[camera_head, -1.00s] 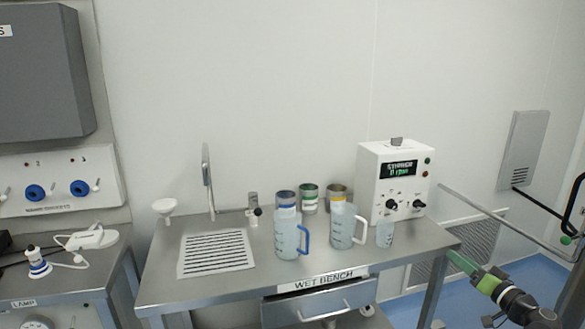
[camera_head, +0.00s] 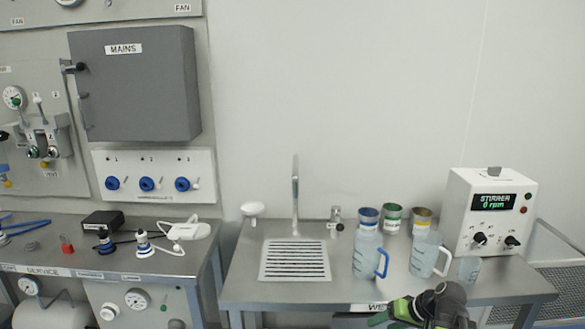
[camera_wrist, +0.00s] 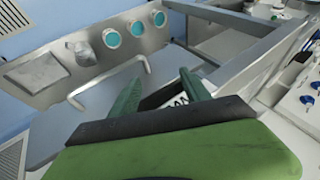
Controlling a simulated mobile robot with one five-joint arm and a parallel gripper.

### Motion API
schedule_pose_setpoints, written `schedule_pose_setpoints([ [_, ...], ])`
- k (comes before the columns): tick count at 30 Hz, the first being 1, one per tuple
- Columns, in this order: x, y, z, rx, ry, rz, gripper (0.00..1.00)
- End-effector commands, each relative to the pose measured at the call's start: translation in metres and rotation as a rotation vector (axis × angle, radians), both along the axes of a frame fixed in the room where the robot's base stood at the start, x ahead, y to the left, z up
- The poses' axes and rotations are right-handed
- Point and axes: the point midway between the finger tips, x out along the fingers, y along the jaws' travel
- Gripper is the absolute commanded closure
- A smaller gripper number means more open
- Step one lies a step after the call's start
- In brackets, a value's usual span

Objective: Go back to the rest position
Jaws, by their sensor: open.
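My gripper shows in the wrist view (camera_wrist: 158,90) as a green body with two dark green fingers spread apart and nothing between them. In the head view my green gripper and dark wrist are low at the bottom, in front of the wet bench (camera_head: 240,288); the fingertips are hard to make out there. No object is seen held. The rest position itself is not marked by anything in view.
The bench carries a blue-handled jug (camera_head: 366,257), a white-handled jug (camera_head: 424,256), a small beaker (camera_head: 468,270), several cans and a stirrer box (camera_head: 490,215). A service bench (camera_head: 45,262) stands left, below the grey MAINS box (camera_head: 138,85).

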Motion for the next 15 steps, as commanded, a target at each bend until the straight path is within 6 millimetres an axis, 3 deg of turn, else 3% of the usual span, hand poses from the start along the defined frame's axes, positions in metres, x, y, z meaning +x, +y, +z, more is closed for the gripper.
schedule_pose_setpoints([
  [1, -0.004, 0.037, 0.003, -0.053, 0.084, 0.050, 0.45],
  [3, -0.015, 0.074, -0.004, -0.147, 0.197, 0.088, 0.45],
  [6, -0.029, 0.111, -0.007, -0.287, 0.313, 0.116, 0.45],
  [10, -0.042, 0.137, -0.005, -0.425, 0.386, 0.121, 0.45],
  [15, -0.047, 0.141, -0.005, -0.489, 0.409, 0.114, 0.45],
])
